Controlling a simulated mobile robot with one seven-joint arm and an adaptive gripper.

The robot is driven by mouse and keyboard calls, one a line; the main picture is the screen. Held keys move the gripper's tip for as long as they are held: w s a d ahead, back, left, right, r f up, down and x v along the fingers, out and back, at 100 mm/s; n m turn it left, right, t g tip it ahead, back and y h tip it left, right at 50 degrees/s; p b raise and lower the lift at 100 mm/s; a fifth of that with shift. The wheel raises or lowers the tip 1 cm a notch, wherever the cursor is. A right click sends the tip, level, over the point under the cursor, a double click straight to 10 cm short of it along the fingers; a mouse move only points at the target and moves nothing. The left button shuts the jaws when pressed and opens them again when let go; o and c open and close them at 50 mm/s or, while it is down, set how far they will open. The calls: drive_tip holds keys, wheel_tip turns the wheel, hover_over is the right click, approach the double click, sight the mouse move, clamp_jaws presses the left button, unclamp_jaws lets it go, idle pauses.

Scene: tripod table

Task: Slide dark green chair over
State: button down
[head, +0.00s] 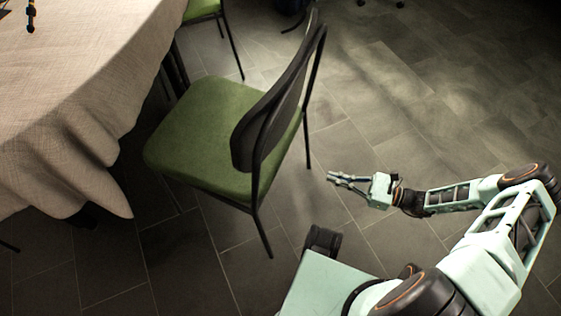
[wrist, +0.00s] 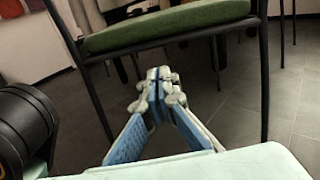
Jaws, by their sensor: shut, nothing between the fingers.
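The dark green chair (head: 205,135) stands upright beside the table in the head view, with a green seat, a black backrest and thin black legs. Its backrest faces right, toward my arm. In the wrist view the green seat (wrist: 165,25) and the black frame show close ahead, above my fingers. My gripper (head: 331,177) is to the right of the chair, low and apart from its rear legs in the head view. In the wrist view my gripper (wrist: 158,80) has its fingertips together with nothing between them.
A table with a beige cloth (head: 75,90) fills the left side, and the chair's front is close to the hanging cloth. Another green chair (head: 200,9) stands behind at the top. The tiled floor (head: 420,100) to the right is clear.

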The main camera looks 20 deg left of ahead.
drive_tip(key=a+p, duration=0.1)
drive_tip(key=a, duration=1.3)
drive_tip(key=shift+s+p, duration=0.35)
drive_tip(key=shift+p, duration=0.05)
drive_tip(key=shift+a, duration=0.4)
